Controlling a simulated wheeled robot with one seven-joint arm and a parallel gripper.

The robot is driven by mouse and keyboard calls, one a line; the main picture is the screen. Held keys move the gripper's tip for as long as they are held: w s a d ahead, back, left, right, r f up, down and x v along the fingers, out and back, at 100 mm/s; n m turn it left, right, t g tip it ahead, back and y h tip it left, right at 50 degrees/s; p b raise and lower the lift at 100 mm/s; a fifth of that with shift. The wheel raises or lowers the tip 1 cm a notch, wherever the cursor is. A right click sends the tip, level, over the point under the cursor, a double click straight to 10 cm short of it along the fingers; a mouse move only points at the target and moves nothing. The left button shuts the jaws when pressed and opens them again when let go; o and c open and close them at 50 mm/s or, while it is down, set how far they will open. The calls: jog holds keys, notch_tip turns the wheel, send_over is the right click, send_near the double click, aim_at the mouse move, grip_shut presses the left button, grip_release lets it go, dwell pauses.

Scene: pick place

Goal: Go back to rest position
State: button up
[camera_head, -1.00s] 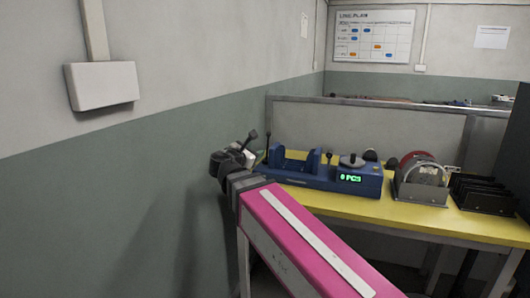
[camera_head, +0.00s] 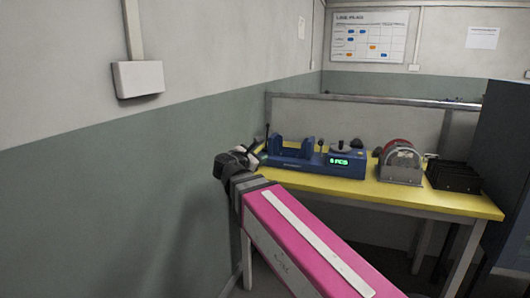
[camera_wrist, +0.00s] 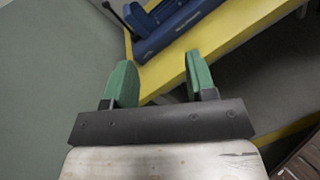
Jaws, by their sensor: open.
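My gripper shows in the wrist view (camera_wrist: 160,82) with two green fingers spread wide apart and nothing between them. In the head view my pink arm reaches forward and left, and its dark wrist end is by the left end of the yellow table (camera_head: 400,197). The fingers themselves are hard to make out there. In the wrist view the fingers point toward the table's yellow edge (camera_wrist: 165,72), with the blue machine beyond.
A blue machine (camera_head: 310,163) with a green display stands on the table. A grey holder with a red disc (camera_head: 400,162) and a black rack (camera_head: 455,176) stand to its right. The wall (camera_head: 100,200) is close on the left. A dark cabinet (camera_head: 505,170) stands at right.

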jog(key=s+d+f+m+g+y, duration=0.1)
jog(key=d+f+m+g, duration=0.5)
jog(key=f, duration=0.5)
jog(key=d+f+m+g+y, duration=0.1)
jog(key=d+f+m+g, duration=0.1)
jog(key=d+f+m, duration=0.55)
jog(key=s+d+f+m+g+y, duration=0.2)
jog(key=s+f+m, duration=0.1)
jog(key=f, duration=0.4)
jog(key=s+d+f+m+g+y, duration=0.2)
jog(key=s+d+f+m, duration=0.1)
jog(key=f, duration=0.4)
jog(key=s+d+f+m+g+y, duration=0.2)
jog(key=s+d+f+m+y, duration=0.1)
jog(key=f+m, duration=0.2)
notch_tip(320, 180, down, 2)
jog(key=shift+s+d+f, duration=0.1)
jog(key=shift+s+d, duration=0.15)
jog(key=shift+s, duration=0.15)
